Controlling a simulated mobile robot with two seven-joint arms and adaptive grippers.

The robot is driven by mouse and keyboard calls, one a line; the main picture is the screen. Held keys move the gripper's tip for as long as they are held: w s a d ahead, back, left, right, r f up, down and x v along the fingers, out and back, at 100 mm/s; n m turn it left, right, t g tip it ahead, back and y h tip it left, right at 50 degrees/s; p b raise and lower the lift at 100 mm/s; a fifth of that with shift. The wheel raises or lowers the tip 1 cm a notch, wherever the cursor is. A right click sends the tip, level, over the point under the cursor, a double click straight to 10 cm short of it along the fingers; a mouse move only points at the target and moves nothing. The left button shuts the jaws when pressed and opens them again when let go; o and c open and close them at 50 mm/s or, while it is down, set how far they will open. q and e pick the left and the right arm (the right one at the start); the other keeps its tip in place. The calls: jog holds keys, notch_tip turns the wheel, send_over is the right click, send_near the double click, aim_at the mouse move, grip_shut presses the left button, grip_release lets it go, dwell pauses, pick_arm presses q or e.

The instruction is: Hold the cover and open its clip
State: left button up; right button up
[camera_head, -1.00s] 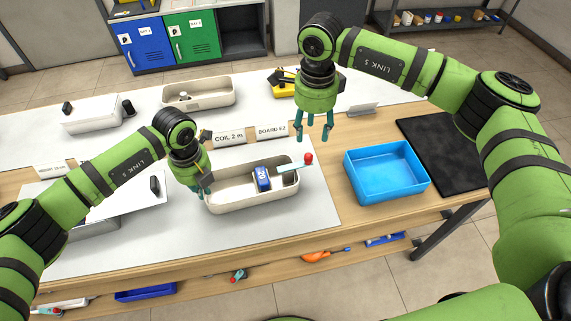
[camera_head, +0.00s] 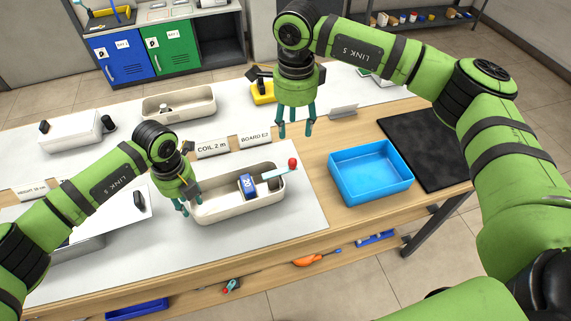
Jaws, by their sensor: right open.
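A beige open tray-shaped cover (camera_head: 245,208) lies on the white mat in the middle. A pale teal lever with a red ball end (camera_head: 292,162), which looks like its clip, sticks out over its far right rim. A blue labelled block (camera_head: 246,186) sits inside the cover. My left gripper (camera_head: 181,208) is at the cover's left end, fingers pointing down at its wall. Whether they grip the wall cannot be told. My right gripper (camera_head: 294,129) is open and empty, pointing down above and behind the red ball, apart from it.
A blue bin (camera_head: 341,185) stands to the right, beside a black mat (camera_head: 428,150). Label signs COIL 2 m (camera_head: 213,149) and BOARD E2 (camera_head: 255,139) stand behind the cover. Another beige tray (camera_head: 178,104) and a yellow object (camera_head: 262,93) are at the back.

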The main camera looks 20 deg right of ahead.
pick_arm(q)
notch_tip(320, 180, up, 12)
dwell(0.6)
